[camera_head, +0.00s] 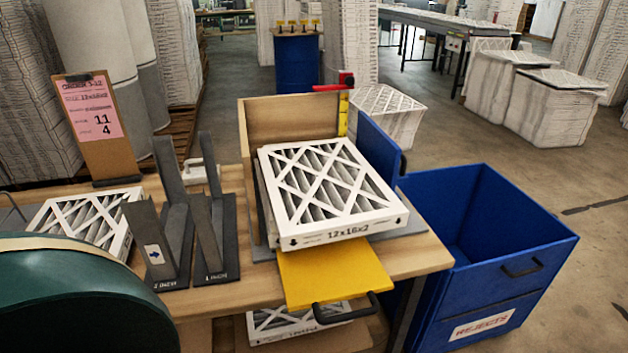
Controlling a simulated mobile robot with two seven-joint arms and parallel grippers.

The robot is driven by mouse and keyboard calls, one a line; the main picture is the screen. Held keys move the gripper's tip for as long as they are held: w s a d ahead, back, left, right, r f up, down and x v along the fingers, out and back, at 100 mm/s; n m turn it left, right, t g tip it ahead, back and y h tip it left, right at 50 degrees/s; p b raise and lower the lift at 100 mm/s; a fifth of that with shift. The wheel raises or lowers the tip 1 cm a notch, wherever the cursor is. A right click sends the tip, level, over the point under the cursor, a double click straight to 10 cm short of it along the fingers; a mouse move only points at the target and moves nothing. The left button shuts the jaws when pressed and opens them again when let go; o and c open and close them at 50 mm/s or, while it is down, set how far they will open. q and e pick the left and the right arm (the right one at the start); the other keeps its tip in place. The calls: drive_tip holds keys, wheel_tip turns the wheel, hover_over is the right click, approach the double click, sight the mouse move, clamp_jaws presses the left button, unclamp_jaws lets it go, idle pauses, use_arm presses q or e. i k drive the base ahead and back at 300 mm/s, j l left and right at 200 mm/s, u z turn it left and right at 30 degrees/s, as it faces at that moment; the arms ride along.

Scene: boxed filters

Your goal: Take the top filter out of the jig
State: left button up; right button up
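The top filter (330,192), a white-framed pleated filter with a diagonal lattice and "12x16x2" on its front edge, lies flat in the jig. At least one more filter edge shows beneath its left side. The jig has a wooden back wall (290,128), a blue side panel (379,152) at the right, a yellow upright strip (343,113) and a red piece (345,80) on top. A yellow plate (333,274) with a black handle (345,309) sticks out below the filter's front. Neither of my grippers is in view.
Grey upright holders (209,222) marked "1 INCH" and "2 INCH" stand left of the jig. Another filter (88,222) and a clipboard (97,130) are farther left. A blue REJECTS bin (493,257) stands right. A dark green rounded shape (75,300) fills the lower left.

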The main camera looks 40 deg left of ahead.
sight(323, 191)
drive_tip(key=l+u, duration=0.1)
drive_tip(key=u, duration=0.35)
drive_tip(key=i+l+u, duration=0.1)
drive_tip(key=u, duration=0.35)
drive_tip(key=l+u, duration=0.15)
drive_tip(key=u, duration=0.3)
drive_tip(key=l+u, duration=0.35)
drive_tip(key=l, duration=0.15)
drive_tip(key=l+u, duration=0.35)
drive_tip(key=l, duration=0.15)
drive_tip(key=k+l, duration=0.1)
drive_tip(key=l, duration=0.25)
drive_tip(key=l+u, duration=0.15)
drive_tip(key=l, duration=0.2)
drive_tip(key=k+l, duration=0.15)
drive_tip(key=l, duration=0.15)
drive_tip(key=l+u, duration=0.05)
